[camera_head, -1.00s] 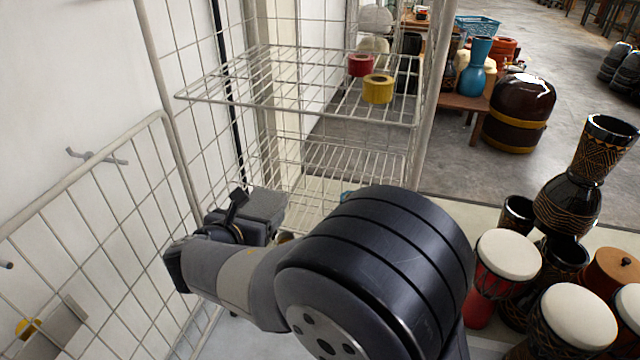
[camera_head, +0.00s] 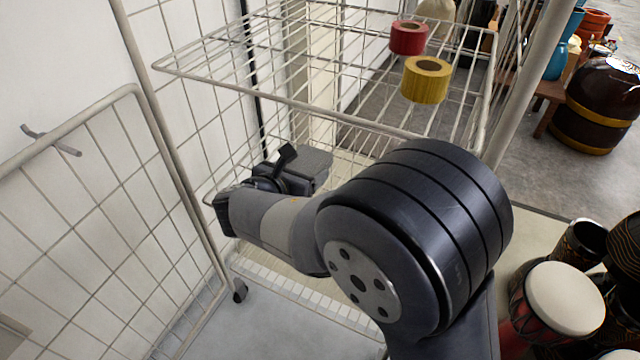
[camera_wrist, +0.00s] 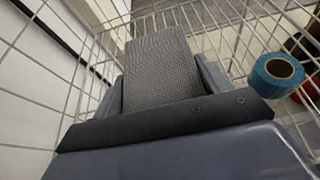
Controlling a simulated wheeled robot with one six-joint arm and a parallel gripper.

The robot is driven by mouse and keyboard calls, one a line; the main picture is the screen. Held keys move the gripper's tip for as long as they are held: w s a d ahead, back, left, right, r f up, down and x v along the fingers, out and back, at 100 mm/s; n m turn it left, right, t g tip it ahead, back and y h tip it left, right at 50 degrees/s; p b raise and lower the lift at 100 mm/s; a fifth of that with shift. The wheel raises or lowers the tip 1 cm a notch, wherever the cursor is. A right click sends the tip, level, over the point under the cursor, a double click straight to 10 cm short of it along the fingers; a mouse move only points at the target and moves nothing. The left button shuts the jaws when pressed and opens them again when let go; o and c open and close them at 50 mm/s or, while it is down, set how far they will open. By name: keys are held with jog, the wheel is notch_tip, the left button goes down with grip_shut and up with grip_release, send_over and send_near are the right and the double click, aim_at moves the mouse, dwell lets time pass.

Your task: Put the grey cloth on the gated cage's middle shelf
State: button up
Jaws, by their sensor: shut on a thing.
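The grey cloth (camera_wrist: 160,65) is a folded, woven-looking block between the two fingers of my gripper (camera_wrist: 165,84) in the wrist view. My gripper is shut on it. In the head view my gripper (camera_head: 285,172) is inside the front of the gated cage (camera_head: 160,120), below its upper wire shelf (camera_head: 270,98). The cloth's grey top (camera_head: 312,160) shows just beyond the gripper. The middle shelf is largely hidden behind my arm, and I cannot tell whether the cloth touches it.
A red tape roll (camera_head: 409,37) and a yellow one (camera_head: 427,79) sit on the upper shelf. A blue tape roll (camera_wrist: 276,72) is right of the cloth. The open gate (camera_head: 80,190) stands at left. Drums (camera_head: 563,298) crowd the right.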

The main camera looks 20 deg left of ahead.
notch_tip(320, 180, down, 8)
jog(key=b, duration=0.3)
jog(key=shift+f, duration=0.2)
jog(key=o, duration=1)
jog(key=shift+c, duration=0.2)
